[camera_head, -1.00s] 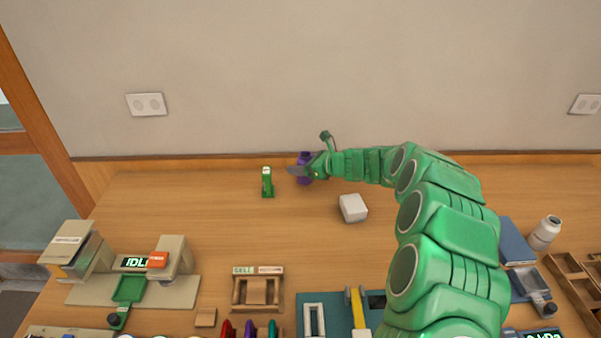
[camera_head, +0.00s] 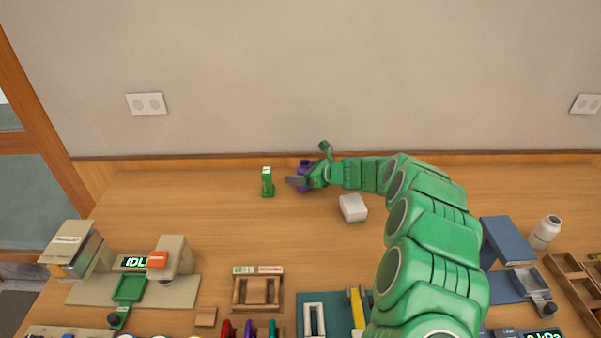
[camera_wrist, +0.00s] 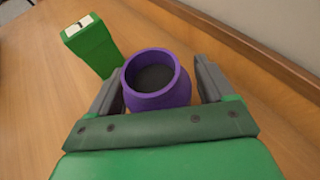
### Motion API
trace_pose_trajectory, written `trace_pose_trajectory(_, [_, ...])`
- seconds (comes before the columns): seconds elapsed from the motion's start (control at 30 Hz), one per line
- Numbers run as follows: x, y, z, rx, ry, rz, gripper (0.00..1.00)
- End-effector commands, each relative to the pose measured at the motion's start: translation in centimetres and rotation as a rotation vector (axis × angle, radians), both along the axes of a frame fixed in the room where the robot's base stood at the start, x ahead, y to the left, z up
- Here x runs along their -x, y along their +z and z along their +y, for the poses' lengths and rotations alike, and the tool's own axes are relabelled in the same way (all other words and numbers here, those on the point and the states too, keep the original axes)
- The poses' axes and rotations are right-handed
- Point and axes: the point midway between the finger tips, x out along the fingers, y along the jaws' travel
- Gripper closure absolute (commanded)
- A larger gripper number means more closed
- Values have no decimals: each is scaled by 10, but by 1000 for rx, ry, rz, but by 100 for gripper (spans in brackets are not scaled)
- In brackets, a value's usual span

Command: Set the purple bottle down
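The purple bottle (camera_wrist: 155,98) is between the two fingers of my gripper (camera_wrist: 160,78) in the wrist view, its open dark mouth facing the camera. The left finger lies against its side; the right finger is very close to it. My gripper looks shut on the bottle. In the head view the bottle (camera_head: 304,164) looks upright near the back of the table, partly hidden by my gripper (camera_head: 298,182). I cannot tell whether its base touches the table.
A green box (camera_head: 267,183) with a white top stands just left of the bottle. A white block (camera_head: 353,208) lies to the front right. The wooden table (camera_head: 200,200) is clear further left. The wall (camera_head: 300,80) rises close behind. A wooden stand (camera_head: 257,290) is nearer the front.

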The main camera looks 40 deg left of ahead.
Motion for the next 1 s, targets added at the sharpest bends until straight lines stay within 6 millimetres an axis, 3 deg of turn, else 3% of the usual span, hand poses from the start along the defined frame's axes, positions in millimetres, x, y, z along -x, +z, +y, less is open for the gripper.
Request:
trace_pose_trajectory(0.47, [-2,6,-6,-1,-2,0,14])
trace_pose_trajectory(1.0, [-15,34,-72,-1,-2,2,14])
